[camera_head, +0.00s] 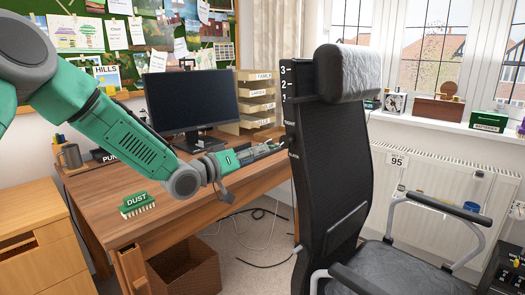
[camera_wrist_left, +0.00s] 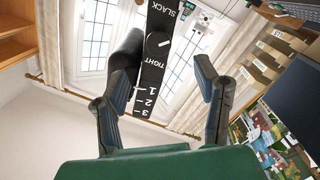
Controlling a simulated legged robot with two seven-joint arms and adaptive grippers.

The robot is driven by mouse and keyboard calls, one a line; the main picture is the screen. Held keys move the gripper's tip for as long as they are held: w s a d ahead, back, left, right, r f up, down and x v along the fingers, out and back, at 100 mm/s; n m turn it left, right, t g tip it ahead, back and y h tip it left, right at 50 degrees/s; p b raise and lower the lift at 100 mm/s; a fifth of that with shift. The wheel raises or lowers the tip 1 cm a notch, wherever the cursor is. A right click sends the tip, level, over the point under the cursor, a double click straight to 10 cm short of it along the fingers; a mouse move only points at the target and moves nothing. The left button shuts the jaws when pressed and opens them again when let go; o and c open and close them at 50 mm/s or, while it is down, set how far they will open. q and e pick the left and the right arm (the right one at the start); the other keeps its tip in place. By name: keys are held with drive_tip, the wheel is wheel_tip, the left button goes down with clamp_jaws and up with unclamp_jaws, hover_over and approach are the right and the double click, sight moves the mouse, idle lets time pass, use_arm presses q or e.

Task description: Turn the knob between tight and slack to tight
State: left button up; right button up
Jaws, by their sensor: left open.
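The chair back (camera_head: 335,165) is a tall dark panel whose side edge carries a black strip with the words TIGHT above and SLACK below. In the left wrist view the knob (camera_wrist_left: 156,41) is a round dark disc with a white mark, between SLACK and TIGHT on the strip (camera_wrist_left: 153,75). The mark points sideways, to neither word exactly. My left gripper (camera_head: 275,150) reaches from the left toward the strip. My right gripper is out of view.
The wooden desk (camera_head: 90,183) lies under my left arm, with a monitor (camera_head: 190,100), a green DUST brush (camera_head: 136,204) and letter trays (camera_head: 257,100). A grey headrest (camera_head: 347,72) tops the chair, and armrests (camera_head: 440,207) stand at right. A radiator (camera_head: 450,185) is behind.

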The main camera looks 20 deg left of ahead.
sight(284, 143)
use_arm(q)
drive_tip(key=shift+n, duration=0.8)
drive_tip(key=x, duration=0.8)
drive_tip(key=b+x, duration=0.1)
drive_tip(key=x, duration=0.3)
drive_tip(key=shift+w+a+r, duration=0.1)
drive_tip(key=shift+w+r, duration=0.05)
drive_tip(key=shift+r, duration=0.15)
drive_tip(key=c, duration=1.2)
